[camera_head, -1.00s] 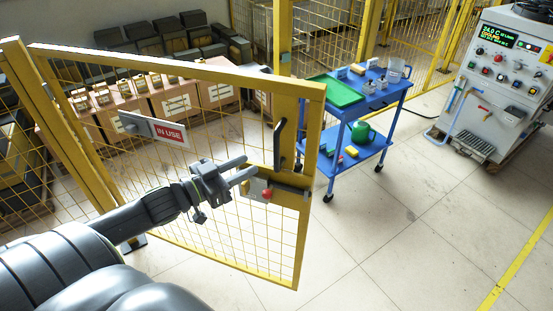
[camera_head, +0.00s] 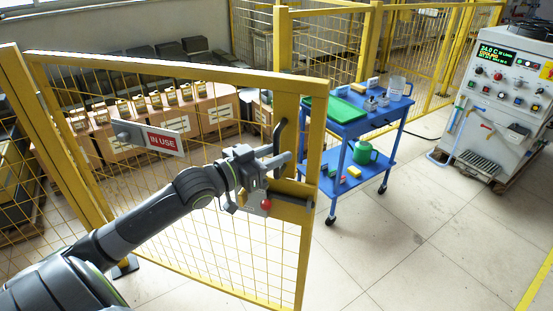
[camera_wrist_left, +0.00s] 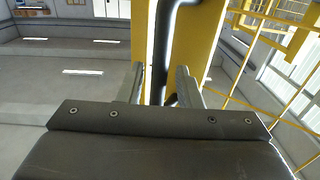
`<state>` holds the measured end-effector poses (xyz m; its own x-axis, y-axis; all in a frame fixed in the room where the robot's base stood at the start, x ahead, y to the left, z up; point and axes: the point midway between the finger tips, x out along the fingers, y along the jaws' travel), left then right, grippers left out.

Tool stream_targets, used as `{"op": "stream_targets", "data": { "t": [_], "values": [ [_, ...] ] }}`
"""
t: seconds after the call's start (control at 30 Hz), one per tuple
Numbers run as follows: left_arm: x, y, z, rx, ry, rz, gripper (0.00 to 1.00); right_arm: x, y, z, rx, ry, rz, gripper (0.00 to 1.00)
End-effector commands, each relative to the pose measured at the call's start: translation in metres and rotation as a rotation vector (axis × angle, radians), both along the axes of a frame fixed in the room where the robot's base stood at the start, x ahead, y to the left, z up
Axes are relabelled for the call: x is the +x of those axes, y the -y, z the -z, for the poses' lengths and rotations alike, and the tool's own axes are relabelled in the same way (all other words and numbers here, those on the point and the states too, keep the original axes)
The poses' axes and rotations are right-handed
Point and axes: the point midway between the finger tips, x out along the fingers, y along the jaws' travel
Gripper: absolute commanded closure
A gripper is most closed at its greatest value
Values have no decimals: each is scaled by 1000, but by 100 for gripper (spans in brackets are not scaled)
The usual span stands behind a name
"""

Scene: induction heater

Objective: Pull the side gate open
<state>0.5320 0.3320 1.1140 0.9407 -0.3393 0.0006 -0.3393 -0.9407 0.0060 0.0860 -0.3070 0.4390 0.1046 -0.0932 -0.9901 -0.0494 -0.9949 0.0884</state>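The side gate (camera_head: 316,110) is a yellow frame with wire mesh, and stands at an angle across the middle of the head view. Its black vertical handle (camera_head: 277,134) is on the yellow upright near the gate's right edge; the dark handle bar also shows in the left wrist view (camera_wrist_left: 161,45). My left gripper (camera_head: 279,155) is at the lower part of the handle. In the left wrist view its two fingers (camera_wrist_left: 160,80) are apart, with the handle between them and gaps visible. A latch box with a red button (camera_head: 266,204) sits just below the gripper. My right gripper is not in view.
An "IN USE" sign (camera_head: 162,141) hangs on the mesh. A blue cart (camera_head: 345,128) with a green tray stands right behind the gate's edge. A white control cabinet (camera_head: 480,120) stands at far right. The floor between is clear.

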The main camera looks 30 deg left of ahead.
Motion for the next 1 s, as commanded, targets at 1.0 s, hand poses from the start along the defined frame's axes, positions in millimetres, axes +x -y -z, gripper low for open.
{"op": "stream_targets", "data": {
  "t": [1.0],
  "values": [
    [5, 2, 0, 0, -1, 2, 100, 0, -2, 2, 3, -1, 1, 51]
  ]
}}
